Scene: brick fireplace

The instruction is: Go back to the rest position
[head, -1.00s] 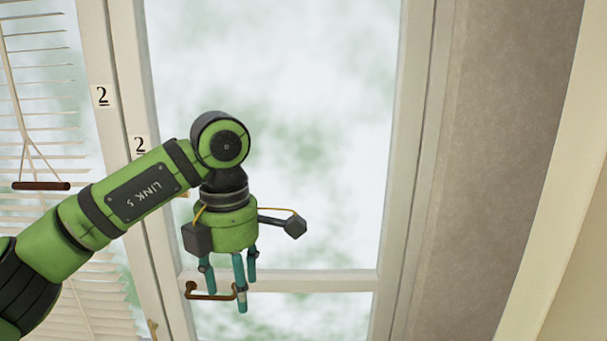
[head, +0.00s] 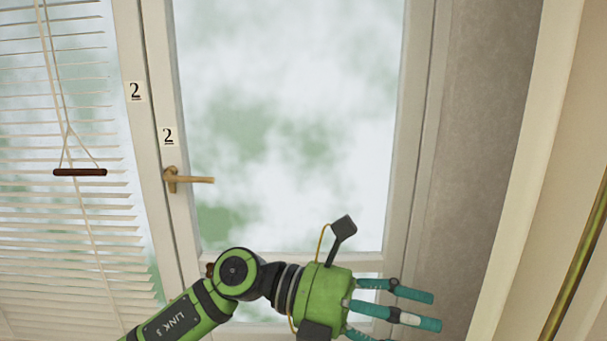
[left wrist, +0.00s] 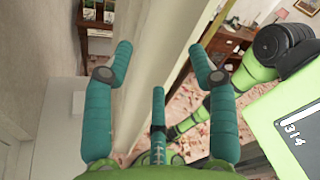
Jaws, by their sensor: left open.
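My left gripper (head: 410,308) is at the bottom of the head view, in front of the lower part of the window. It points to the right, with its teal fingers spread and nothing between them. In the left wrist view its fingers (left wrist: 163,65) are apart and empty, facing a pale upright edge. My right gripper does not show clearly in either view. Green arm links of mine (left wrist: 205,105) show at the right of the wrist view.
A white-framed window (head: 290,130) with a brass handle (head: 190,178) fills the middle. Blinds with a wooden cord pull (head: 80,172) hang at left. Wooden furniture (left wrist: 95,40) stands beyond the gripper.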

